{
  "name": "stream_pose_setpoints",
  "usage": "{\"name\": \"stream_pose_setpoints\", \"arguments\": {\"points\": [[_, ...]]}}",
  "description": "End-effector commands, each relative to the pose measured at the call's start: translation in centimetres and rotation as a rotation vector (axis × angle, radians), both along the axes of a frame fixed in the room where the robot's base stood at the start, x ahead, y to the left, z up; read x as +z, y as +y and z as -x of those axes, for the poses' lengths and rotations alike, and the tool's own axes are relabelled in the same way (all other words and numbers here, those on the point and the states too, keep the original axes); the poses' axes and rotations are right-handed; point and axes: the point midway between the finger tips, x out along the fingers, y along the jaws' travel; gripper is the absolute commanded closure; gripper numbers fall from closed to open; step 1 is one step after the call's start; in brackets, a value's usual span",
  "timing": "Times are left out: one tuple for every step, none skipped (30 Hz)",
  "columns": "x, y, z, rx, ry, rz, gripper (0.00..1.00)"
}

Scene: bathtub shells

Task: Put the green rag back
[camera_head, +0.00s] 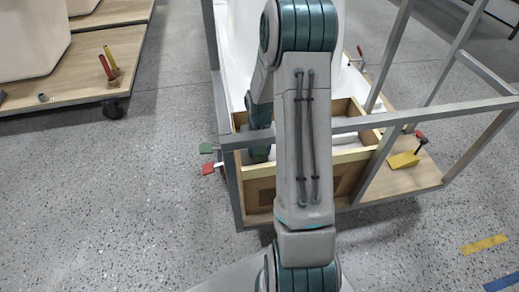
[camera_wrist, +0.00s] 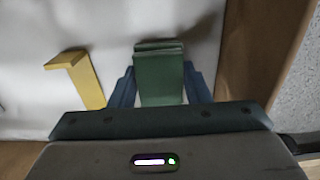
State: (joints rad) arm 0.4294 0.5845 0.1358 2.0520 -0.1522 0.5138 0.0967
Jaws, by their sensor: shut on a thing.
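The green rag (camera_wrist: 160,80) is a folded, block-like green bundle in the middle of the wrist view. My gripper (camera_wrist: 159,72) has its two blue fingers on either side of the rag and is shut on it. Behind the rag is a smooth white surface (camera_wrist: 110,25). I cannot tell whether the rag touches it.
A yellow angled piece (camera_wrist: 82,78) is left of the rag. A wooden edge (camera_wrist: 255,55) runs along the right. In the head view, a grey metal frame (camera_head: 440,108) surrounds a white shell (camera_head: 240,60) and wooden box (camera_head: 345,156). Open speckled floor (camera_head: 130,200) lies left.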

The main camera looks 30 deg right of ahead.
Motion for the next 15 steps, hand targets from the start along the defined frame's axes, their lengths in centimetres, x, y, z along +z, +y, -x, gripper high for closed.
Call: {"name": "stream_pose_setpoints", "arguments": {"points": [[-0.2,0.0,0.0,0.0,0.0,0.0,0.54],[-0.1,0.0,0.0,0.0,0.0,0.0,0.46],[-0.1,0.0,0.0,0.0,0.0,0.0,0.35],[-0.1,0.0,0.0,0.0,0.0,0.0,0.35],[-0.1,0.0,0.0,0.0,0.0,0.0,0.35],[-0.1,0.0,0.0,0.0,0.0,0.0,0.35],[-0.1,0.0,0.0,0.0,0.0,0.0,0.35],[-0.1,0.0,0.0,0.0,0.0,0.0,0.35],[-0.1,0.0,0.0,0.0,0.0,0.0,0.35],[-0.1,0.0,0.0,0.0,0.0,0.0,0.35],[-0.1,0.0,0.0,0.0,0.0,0.0,0.35],[0.0,0.0,0.0,0.0,0.0,0.0,0.35],[0.2,0.0,0.0,0.0,0.0,0.0,0.35],[0.4,0.0,0.0,0.0,0.0,0.0,0.35],[0.8,0.0,0.0,0.0,-0.002,0.001,0.35]]}}
